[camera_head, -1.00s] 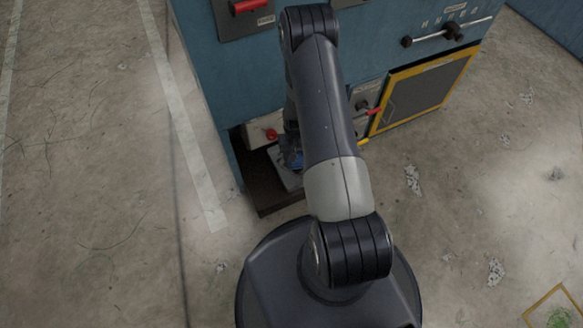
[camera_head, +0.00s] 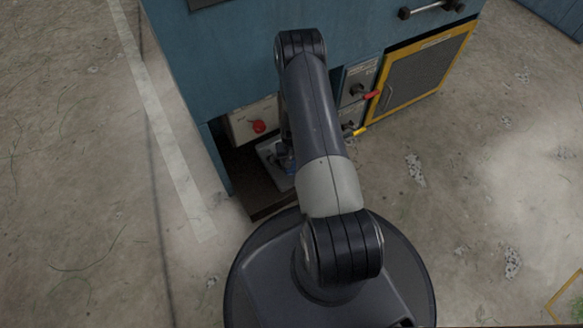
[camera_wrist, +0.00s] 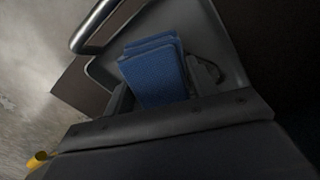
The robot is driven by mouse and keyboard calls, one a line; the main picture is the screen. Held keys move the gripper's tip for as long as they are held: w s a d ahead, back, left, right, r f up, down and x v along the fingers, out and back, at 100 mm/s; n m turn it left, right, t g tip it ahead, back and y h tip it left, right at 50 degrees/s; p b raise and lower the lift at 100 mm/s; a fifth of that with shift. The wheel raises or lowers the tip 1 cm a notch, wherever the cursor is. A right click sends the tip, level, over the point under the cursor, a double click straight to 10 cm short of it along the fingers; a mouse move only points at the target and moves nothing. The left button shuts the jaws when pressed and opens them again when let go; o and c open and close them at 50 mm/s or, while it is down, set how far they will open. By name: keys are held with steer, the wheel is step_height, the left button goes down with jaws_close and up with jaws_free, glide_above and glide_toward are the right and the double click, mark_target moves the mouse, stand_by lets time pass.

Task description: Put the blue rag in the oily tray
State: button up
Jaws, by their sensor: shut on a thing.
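The blue rag (camera_wrist: 155,72) is a folded, stacked pad in the wrist view. It shows as a small blue patch (camera_head: 283,150) in the head view. My gripper (camera_wrist: 160,92) is shut on the rag, its dark body filling the bottom of the wrist view. A grey tray with a raised rim (camera_wrist: 222,32) lies behind and around the rag in that view. In the head view the tray (camera_head: 267,153) sits in the low opening of the blue machine, partly hidden by my arm. I cannot tell whether the rag touches the tray floor.
The blue machine (camera_head: 225,60) rises around the opening. A panel with a red knob (camera_head: 258,126) is above the tray. A dark brown base (camera_head: 262,193) lies under it. A metal bar (camera_wrist: 95,25) is close by. Red (camera_head: 371,95) and yellow (camera_head: 360,131) handles stick out at right.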

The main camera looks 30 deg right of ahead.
steer(key=shift+f+b, duration=0.75)
steer(key=shift+f, duration=1.2)
steer(key=shift+f, duration=0.15)
steer(key=o, duration=0.9)
step_height(320, 180, up, 12)
steer(key=p, duration=0.4)
